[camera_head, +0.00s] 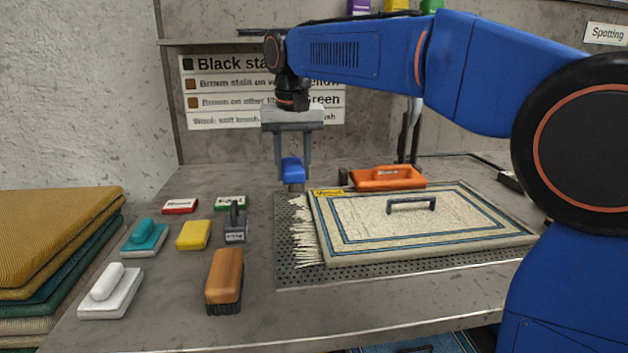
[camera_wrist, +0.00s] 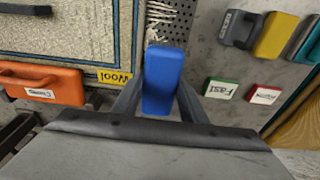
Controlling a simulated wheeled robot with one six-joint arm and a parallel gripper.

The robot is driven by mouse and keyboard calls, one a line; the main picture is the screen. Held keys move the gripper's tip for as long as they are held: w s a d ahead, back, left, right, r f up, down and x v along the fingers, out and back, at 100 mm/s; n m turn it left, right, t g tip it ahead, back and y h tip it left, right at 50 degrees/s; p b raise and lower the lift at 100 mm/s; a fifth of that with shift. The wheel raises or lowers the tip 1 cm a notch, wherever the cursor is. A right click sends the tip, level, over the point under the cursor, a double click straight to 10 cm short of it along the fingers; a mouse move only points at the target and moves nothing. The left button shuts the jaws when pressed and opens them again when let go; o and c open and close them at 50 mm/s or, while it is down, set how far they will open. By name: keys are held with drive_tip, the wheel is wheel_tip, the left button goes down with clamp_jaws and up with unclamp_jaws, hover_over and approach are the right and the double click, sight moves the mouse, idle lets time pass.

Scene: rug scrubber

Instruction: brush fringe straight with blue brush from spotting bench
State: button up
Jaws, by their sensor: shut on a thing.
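My gripper (camera_head: 293,165) is shut on the blue brush (camera_head: 293,169), which is held upright between the fingers. In the wrist view the blue brush (camera_wrist: 163,78) fills the space between the jaws. The brush is by the back left corner of the rug, near the far end of the fringe. The cream rug (camera_head: 430,228) with blue border lines lies on a perforated plate (camera_head: 300,278). Its pale fringe (camera_head: 305,235) runs along the left edge and looks tangled and splayed. Whether the bristles touch anything cannot be told.
An orange tool (camera_head: 388,178) lies behind the rug. A wooden brush (camera_head: 225,277), a grey tool (camera_head: 235,228), a yellow block (camera_head: 194,235), a teal brush (camera_head: 146,236) and a white brush (camera_head: 110,293) stand left. Folded rugs (camera_head: 50,240) are stacked at far left. A handle (camera_head: 411,206) stands on the rug.

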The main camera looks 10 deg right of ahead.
drive_tip(key=shift+d, duration=0.55)
drive_tip(key=shift+f, duration=2.6)
drive_tip(key=shift+f, duration=0.4)
drive_tip(key=shift+a, duration=0.2)
drive_tip(key=shift+a+f, duration=0.25)
drive_tip(key=shift+a, duration=0.35)
drive_tip(key=shift+a+f, duration=0.1)
drive_tip(key=shift+a, duration=0.65)
